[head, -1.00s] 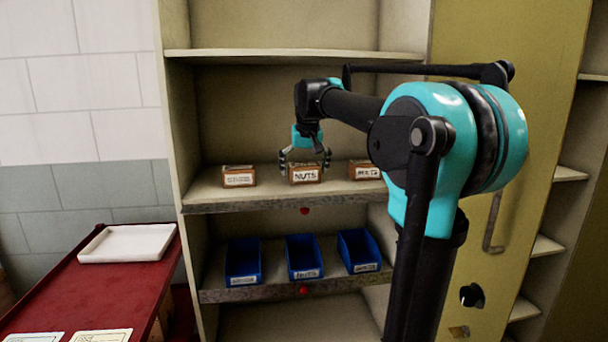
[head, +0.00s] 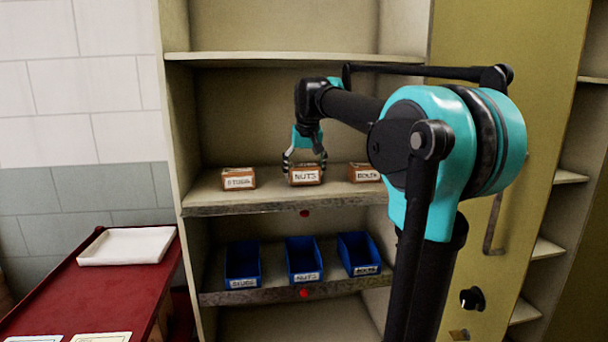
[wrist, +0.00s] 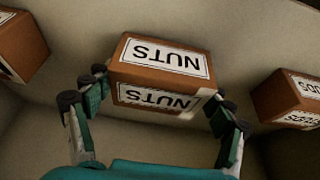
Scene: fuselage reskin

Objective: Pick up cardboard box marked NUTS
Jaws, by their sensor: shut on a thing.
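The brown cardboard box marked NUTS (head: 305,176) sits on the middle shelf, between two similar boxes. In the wrist view the NUTS box (wrist: 150,77) shows white labels on two faces, upside down in the picture. My gripper (head: 305,164) reaches down over the box from behind its labelled front in the head view. In the wrist view the fingers of my gripper (wrist: 155,105) are on either side of the box, shut on it. I cannot tell whether the box is clear of the shelf.
A box marked STUDS (head: 238,179) stands to the left and a box marked BOLTS (head: 364,173) to the right. Blue bins (head: 302,258) stand on the shelf below. The shelf above (head: 290,56) overhangs. A white tray (head: 127,246) lies on a red table (head: 60,290) at left.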

